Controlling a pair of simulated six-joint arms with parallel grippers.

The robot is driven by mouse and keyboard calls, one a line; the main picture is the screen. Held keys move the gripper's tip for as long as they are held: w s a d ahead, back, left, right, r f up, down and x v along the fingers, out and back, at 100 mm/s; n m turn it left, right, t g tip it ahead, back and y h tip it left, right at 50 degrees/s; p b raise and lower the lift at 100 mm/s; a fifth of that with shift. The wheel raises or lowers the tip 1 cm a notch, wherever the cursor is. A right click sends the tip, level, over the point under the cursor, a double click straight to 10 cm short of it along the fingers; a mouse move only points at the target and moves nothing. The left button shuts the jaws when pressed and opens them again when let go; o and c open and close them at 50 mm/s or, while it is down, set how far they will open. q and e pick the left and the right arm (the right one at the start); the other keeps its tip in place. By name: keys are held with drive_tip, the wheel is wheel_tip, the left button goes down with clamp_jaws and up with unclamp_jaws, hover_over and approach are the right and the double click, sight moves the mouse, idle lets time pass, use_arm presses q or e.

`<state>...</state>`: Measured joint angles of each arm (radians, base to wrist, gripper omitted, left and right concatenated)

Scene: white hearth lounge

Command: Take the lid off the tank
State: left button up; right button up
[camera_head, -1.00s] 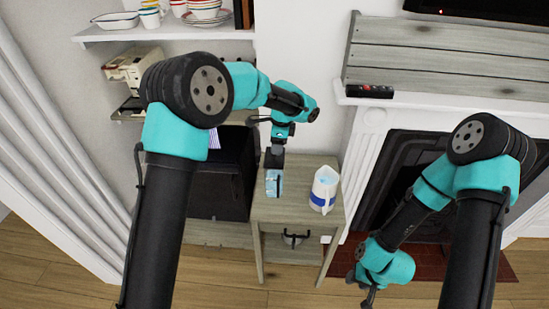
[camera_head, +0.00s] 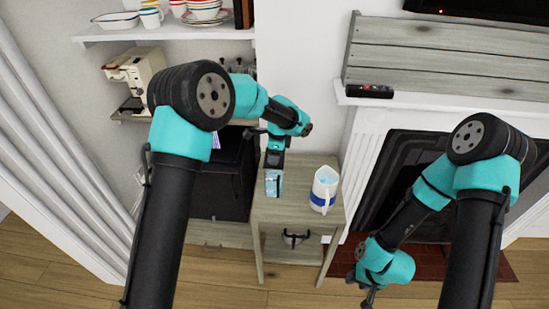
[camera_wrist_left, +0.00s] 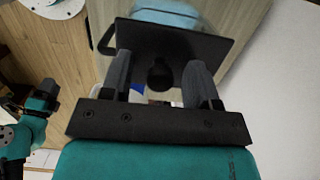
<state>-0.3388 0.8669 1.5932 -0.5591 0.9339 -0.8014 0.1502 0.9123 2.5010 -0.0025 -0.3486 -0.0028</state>
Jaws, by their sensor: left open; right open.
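The tank (camera_head: 273,184) is a small pale-blue clear box on the left part of a wooden side table (camera_head: 300,220). Its edge shows at the top of the left wrist view (camera_wrist_left: 165,12). The lid (camera_wrist_left: 190,40) is a flat dark plate with a round black knob (camera_wrist_left: 159,75). My left gripper (camera_head: 274,160) is above the tank. In the left wrist view its fingers (camera_wrist_left: 158,82) are spread on either side of the knob, with gaps showing. In the head view the lid is hard to tell from the gripper. My right gripper (camera_head: 369,298) hangs low at right, empty and open.
A white jug (camera_head: 323,190) with a blue band stands right of the tank on the same table. A white fireplace mantel (camera_head: 370,125) is to the right. A shelf with dishes (camera_head: 180,31) and a coffee machine (camera_head: 130,75) are at back left.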

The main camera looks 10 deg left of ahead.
use_arm(q)
drive_tip(key=shift+c, duration=0.5)
drive_tip(key=c, duration=0.9)
drive_tip(key=shift+r, duration=0.1)
drive_tip(key=shift+r, duration=1.5)
drive_tip(key=shift+s+r, duration=0.15)
drive_tip(key=shift+r, duration=0.1)
drive_tip(key=s+d+r, duration=0.1)
drive_tip(key=s+d, duration=0.1)
drive_tip(key=s, duration=1.3)
drive_tip(key=shift+s+r, duration=0.15)
drive_tip(key=shift+s, duration=0.15)
